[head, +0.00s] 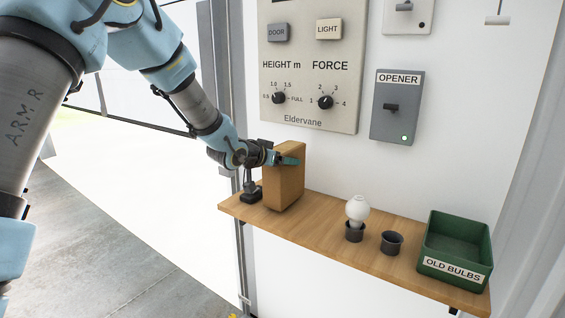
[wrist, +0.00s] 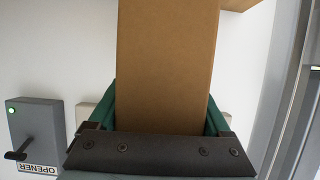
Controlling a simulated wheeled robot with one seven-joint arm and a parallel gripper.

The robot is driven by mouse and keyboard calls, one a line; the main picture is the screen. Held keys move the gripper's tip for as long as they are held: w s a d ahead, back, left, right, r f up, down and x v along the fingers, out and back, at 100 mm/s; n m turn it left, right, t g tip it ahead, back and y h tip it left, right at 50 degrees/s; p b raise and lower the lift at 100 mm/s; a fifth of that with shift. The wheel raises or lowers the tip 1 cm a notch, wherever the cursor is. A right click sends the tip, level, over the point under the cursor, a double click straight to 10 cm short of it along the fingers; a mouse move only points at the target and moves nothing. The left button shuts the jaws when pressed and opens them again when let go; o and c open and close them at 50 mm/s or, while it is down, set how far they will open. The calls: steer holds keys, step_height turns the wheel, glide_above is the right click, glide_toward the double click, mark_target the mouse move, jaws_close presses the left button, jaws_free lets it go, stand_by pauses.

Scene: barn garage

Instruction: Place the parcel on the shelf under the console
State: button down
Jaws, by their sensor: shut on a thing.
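The parcel (head: 286,180) is a brown cardboard box, upright at the left end of the wooden shelf (head: 329,236) under the console (head: 311,66). My gripper (head: 289,160) is shut on the parcel near its top, with green fingers on its sides. In the wrist view the parcel (wrist: 166,65) fills the space between the green fingers of my gripper (wrist: 163,112). The parcel's base looks to be at the shelf surface; I cannot tell whether it touches.
A white bulb (head: 357,209) stands in a dark cup. An empty dark cup (head: 392,243) and a green OLD BULBS bin (head: 455,247) are to its right. A small black object (head: 251,191) sits left of the parcel. The OPENER box (head: 398,107) hangs above, its light green.

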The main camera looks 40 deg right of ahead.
steer(key=shift+f, duration=0.45)
steer(key=shift+f, duration=0.2)
jaws_free()
steer(key=shift+r, duration=0.15)
steer(key=b+v, duration=0.3)
steer(key=v, duration=0.9)
steer(key=shift+r, duration=0.1)
